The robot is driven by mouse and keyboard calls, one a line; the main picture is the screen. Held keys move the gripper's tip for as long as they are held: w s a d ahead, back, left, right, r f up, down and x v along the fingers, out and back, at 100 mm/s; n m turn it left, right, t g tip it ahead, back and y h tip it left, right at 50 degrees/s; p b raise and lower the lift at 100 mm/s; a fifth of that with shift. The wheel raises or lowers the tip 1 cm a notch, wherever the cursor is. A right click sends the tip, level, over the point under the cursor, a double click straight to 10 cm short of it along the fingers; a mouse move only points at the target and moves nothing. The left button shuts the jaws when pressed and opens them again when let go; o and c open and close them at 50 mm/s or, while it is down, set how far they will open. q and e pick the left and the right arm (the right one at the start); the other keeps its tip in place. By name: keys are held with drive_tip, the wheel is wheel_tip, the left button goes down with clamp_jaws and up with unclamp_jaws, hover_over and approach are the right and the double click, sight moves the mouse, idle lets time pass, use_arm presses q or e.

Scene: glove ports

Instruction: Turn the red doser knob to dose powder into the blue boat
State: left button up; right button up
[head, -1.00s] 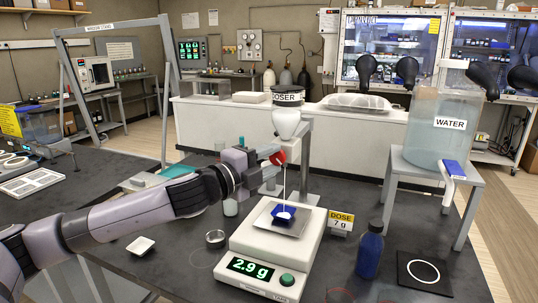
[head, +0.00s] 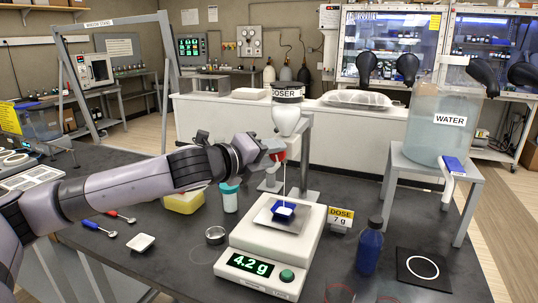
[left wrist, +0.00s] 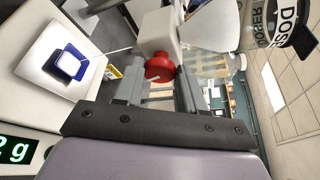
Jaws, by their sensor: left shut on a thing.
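The doser (head: 287,118) stands behind the scale, with its red knob (head: 282,155) low on its front. My left gripper (head: 275,150) is shut on the red knob; the left wrist view shows the knob (left wrist: 158,68) between the two fingers. A thin white stream of powder falls from the doser into the blue boat (head: 284,211). The boat sits on the pan of the white scale (head: 257,243), whose green display reads 4.2 g. A yellow sign (head: 341,219) reads "DOSE 7 g". My right gripper is not in view.
A blue bottle (head: 369,247) and a black mat with a white ring (head: 424,269) are right of the scale. A small dish (head: 215,235), a white tray (head: 141,242) and a teal-capped jar (head: 230,198) are left. A water tank (head: 440,125) stands on a grey stand.

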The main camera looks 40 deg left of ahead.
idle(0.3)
use_arm(q)
drive_tip(key=o, duration=1)
drive_tip(key=shift+o, duration=0.2)
drive_tip(key=b+v, duration=0.2)
drive_tip(key=v, duration=0.5)
drive_tip(key=shift+s, duration=0.1)
